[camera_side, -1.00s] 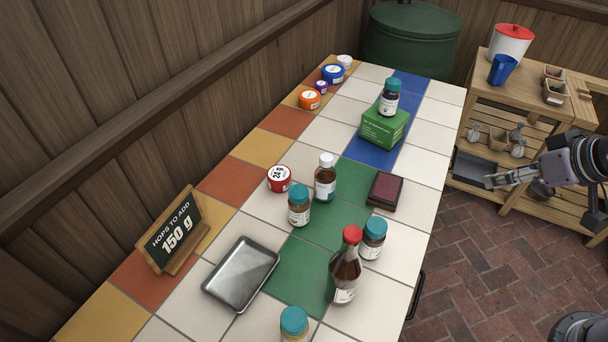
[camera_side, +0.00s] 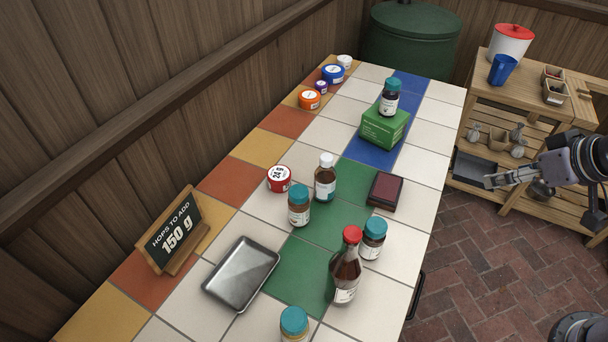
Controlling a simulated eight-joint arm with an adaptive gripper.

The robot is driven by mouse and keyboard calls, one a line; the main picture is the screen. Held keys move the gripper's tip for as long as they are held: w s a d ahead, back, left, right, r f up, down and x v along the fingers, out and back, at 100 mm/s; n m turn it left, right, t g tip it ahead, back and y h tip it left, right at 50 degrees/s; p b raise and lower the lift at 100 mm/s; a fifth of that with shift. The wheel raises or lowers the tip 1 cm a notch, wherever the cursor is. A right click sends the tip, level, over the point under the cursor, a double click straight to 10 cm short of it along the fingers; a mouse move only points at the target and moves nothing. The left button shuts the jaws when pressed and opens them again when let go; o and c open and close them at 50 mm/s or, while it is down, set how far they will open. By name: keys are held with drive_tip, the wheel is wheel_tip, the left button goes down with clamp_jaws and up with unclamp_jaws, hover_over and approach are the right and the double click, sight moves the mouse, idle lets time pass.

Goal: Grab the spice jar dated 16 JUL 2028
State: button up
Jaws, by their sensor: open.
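Several jars with teal lids stand on the tiled table. One jar (camera_side: 389,101) is on top of a green box at the far end. One jar (camera_side: 373,244) stands beside the red-capped bottle. One jar (camera_side: 293,325) is at the near edge, cut off by the frame. Their labels are too small for me to read any date, so I cannot tell which is dated 16 JUL 2028. My gripper (camera_side: 490,182) is open and empty, off the table's right side, well apart from every jar.
A red-capped bottle (camera_side: 346,270), a white-capped bottle (camera_side: 325,181), a dark red box (camera_side: 385,192) and a red tub (camera_side: 279,178) stand among the jars. The green box (camera_side: 383,131), metal tray (camera_side: 241,276) and sign (camera_side: 172,235) are also on the table (camera_side: 417,172).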

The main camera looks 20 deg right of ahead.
drive_tip(key=n+g, duration=0.7)
drive_tip(key=n, duration=1.5)
hover_over(373, 236)
drive_tip(key=w+d, duration=0.1)
drive_tip(key=d, duration=0.1)
drive_tip(key=f, duration=0.7)
drive_tip(key=shift+w+a+f, duration=0.1)
drive_tip(key=shift+a+f, duration=0.1)
drive_tip(key=shift+f, duration=0.1)
drive_tip(key=shift+a+f+n, duration=0.2)
drive_tip(key=shift+f+n, duration=0.1)
drive_tip(key=shift+f, duration=0.35)
drive_tip(key=shift+w+d+f, duration=0.1)
drive_tip(key=shift+w+f, duration=0.05)
drive_tip(key=shift+f, duration=2.3)
drive_tip(key=shift+w+d+f, duration=0.1)
drive_tip(key=shift+f, duration=2.3)
drive_tip(key=shift+c, duration=0.3)
drive_tip(key=c, duration=1.3)
